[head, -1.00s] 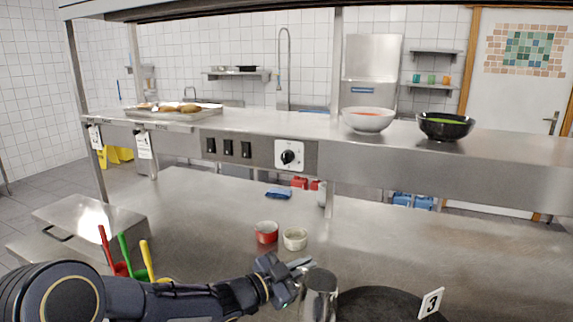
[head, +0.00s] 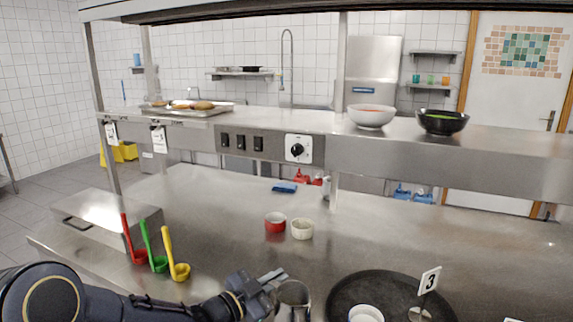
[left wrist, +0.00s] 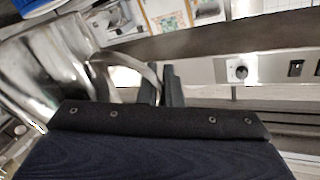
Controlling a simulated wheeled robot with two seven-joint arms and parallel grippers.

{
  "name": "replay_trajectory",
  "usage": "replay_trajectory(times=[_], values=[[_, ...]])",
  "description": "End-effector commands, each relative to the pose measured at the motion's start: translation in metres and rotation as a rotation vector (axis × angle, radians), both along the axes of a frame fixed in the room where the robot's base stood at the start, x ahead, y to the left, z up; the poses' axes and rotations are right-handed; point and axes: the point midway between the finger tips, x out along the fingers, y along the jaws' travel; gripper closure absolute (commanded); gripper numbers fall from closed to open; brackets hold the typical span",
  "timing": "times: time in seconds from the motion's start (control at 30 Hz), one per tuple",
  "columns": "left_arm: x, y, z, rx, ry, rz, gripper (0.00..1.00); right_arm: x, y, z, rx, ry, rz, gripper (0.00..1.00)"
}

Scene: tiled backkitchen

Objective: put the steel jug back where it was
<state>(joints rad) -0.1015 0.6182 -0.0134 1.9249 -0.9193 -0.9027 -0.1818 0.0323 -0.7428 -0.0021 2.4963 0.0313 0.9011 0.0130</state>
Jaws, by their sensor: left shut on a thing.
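The steel jug (head: 294,297) is at the bottom middle of the head view, left of the round black tray (head: 338,291) and apart from it in the picture. My left gripper (head: 270,280) is at the jug's left side, shut on its handle. In the left wrist view the shiny jug (left wrist: 45,65) fills the left side, and its curved handle (left wrist: 125,62) runs to the closed fingers (left wrist: 165,85). The jug's base is cut off, so I cannot tell whether it touches the counter. My right gripper is not in view.
A red ramekin (head: 275,223) and a cream ramekin (head: 302,229) stand behind the jug. Red, green and yellow ladles (head: 179,270) are at left. The tray holds a white cup (head: 366,313) and a number 3 card (head: 430,279). The steel counter (head: 225,220) between ladles and ramekins is clear.

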Motion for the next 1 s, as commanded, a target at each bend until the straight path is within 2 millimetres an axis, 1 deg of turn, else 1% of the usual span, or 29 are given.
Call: replay_trajectory(times=[0.03,0.17,0.3,0.4,0.5,0.7,0.8,0.87,0.9,1.0], values=[[-0.002,0.013,-0.005,-0.002,0.003,0.028,1.0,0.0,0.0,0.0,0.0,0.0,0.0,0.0],[-0.01,0.045,-0.02,-0.001,0.005,0.112,1.0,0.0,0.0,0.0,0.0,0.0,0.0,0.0],[-0.023,0.089,-0.038,-0.001,0.006,0.236,1.0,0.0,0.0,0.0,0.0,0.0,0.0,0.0],[-0.034,0.117,-0.049,-0.001,0.004,0.321,1.0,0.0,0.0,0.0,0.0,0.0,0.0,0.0],[-0.043,0.137,-0.056,-0.002,0.003,0.385,1.0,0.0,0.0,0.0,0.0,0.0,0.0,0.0],[-0.056,0.164,-0.065,-0.002,0.002,0.478,1.0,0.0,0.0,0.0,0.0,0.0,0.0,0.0],[-0.062,0.173,-0.068,-0.001,0.0,0.51,1.0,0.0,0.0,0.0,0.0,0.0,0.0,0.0],[-0.065,0.178,-0.071,-0.001,0.001,0.527,1.0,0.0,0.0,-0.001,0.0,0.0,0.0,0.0],[-0.064,0.176,-0.077,-0.002,-0.001,0.522,1.0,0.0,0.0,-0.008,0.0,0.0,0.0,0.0],[-0.063,0.176,-0.081,-0.002,-0.002,0.521,1.0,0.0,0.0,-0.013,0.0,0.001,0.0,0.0]])
